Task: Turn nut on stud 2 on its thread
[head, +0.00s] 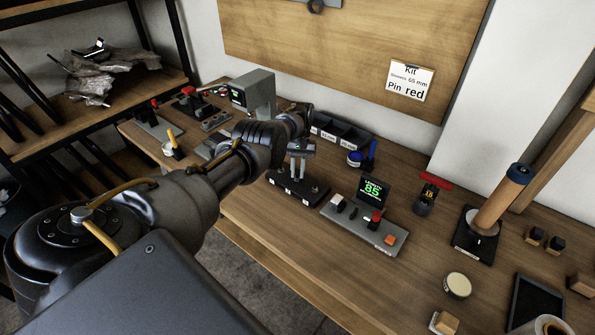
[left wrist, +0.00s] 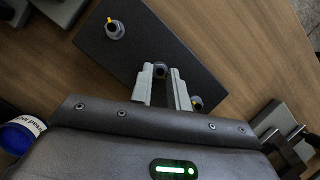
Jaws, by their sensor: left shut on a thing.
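A black stud block (head: 312,193) lies on the bench below my left gripper (head: 298,174) in the head view. In the left wrist view the block (left wrist: 150,42) carries a row of studs with dark nuts and small yellow marks. One end nut (left wrist: 115,29) is clear of the fingers. The middle nut (left wrist: 160,70) sits between the tips of my left gripper (left wrist: 162,75), which is shut on it. The other end nut (left wrist: 196,103) shows just beside the right finger. The nut's thread is hidden. My right gripper is not in view.
A blue-topped cup (head: 355,158) and a dark bin tray (head: 340,132) stand behind. A red-handled tool (head: 433,181) and a tilted wooden cylinder (head: 500,200) stand further right.

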